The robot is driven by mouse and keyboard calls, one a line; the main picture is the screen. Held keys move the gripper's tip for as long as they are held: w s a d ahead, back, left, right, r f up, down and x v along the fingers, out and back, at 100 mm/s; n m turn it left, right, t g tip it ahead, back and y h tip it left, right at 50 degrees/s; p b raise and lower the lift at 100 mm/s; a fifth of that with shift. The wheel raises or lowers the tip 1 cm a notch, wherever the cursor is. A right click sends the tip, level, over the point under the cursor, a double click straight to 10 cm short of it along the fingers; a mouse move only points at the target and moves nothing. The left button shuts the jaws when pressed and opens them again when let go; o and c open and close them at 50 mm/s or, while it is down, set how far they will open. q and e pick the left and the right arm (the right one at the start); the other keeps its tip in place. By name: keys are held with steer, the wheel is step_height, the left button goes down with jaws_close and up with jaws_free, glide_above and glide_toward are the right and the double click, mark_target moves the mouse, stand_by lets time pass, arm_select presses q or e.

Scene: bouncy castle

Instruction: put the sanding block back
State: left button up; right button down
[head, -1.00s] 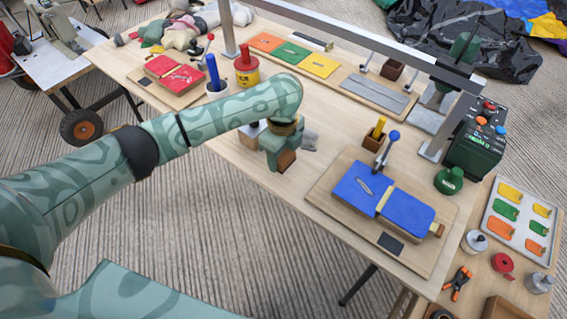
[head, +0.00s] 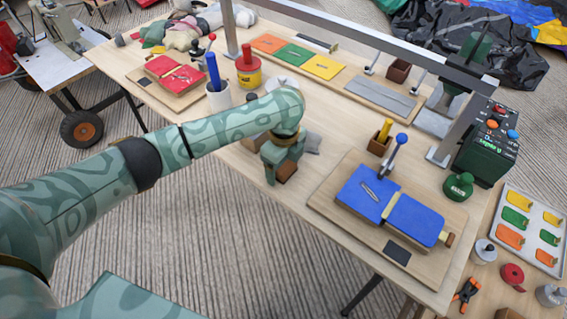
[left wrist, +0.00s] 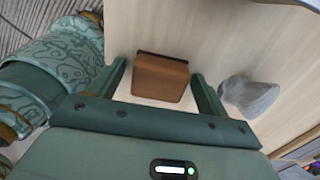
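The sanding block, seemingly the brown block (head: 287,172), is near the front edge of the workbench (head: 330,140). In the left wrist view the block (left wrist: 162,78) lies between the two fingers of my left gripper (left wrist: 160,82), with a visible gap on its left side and a narrower one on its right. My left gripper (head: 284,164) is open around it, fingers pointing down. I cannot tell how far the block is from the bench top. My right gripper is in neither view.
A grey crumpled cloth (left wrist: 250,95) lies just right of the gripper. Right of it is a board (head: 320,205) with blue pads (head: 415,218) and a dark patch (head: 397,253). A metal frame (head: 380,40) spans the bench.

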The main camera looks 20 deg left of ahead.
arm_select(q)
step_height(320, 180, up, 12)
steer(key=p, duration=0.7)
steer(key=shift+r, duration=0.2)
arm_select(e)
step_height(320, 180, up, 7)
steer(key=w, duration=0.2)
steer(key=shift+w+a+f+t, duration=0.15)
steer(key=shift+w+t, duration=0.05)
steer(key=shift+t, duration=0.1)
arm_select(q)
steer(key=shift+w, duration=0.1)
